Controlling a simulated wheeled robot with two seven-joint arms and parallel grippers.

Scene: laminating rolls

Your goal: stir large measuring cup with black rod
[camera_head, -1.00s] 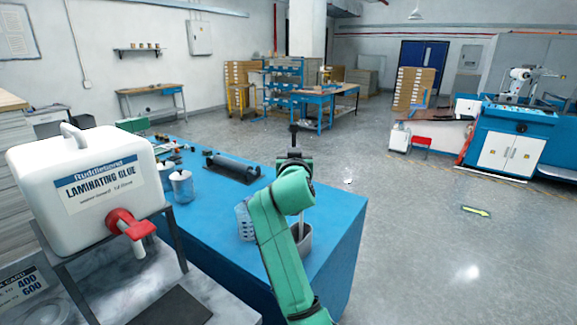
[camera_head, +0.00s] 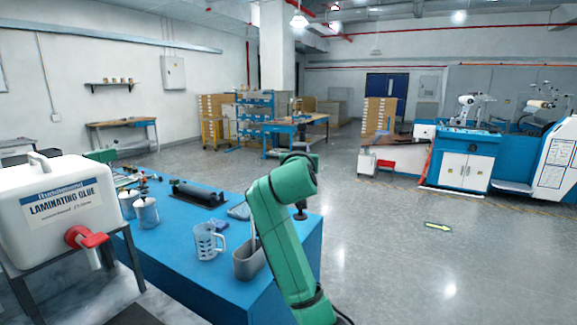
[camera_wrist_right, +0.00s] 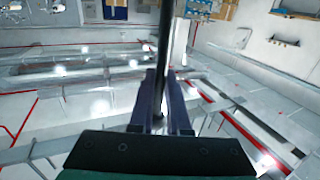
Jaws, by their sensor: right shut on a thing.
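A clear measuring cup (camera_head: 207,242) with a handle stands upright on the blue table, left of my right arm in the head view. In the right wrist view, my right gripper (camera_wrist_right: 161,95) is shut on a black rod (camera_wrist_right: 166,45), which runs up to the top of the picture from between the fingers. In the head view the right gripper is mostly hidden behind my green arm, to the right of the cup and apart from it. My left gripper is not in view.
A grey container (camera_head: 249,264) with a thin light stick stands right of the cup. Two metal canisters (camera_head: 146,214) and a dark roller (camera_head: 198,193) on a mat are also on the blue table (camera_head: 175,258). A white glue tank (camera_head: 50,212) stands at left.

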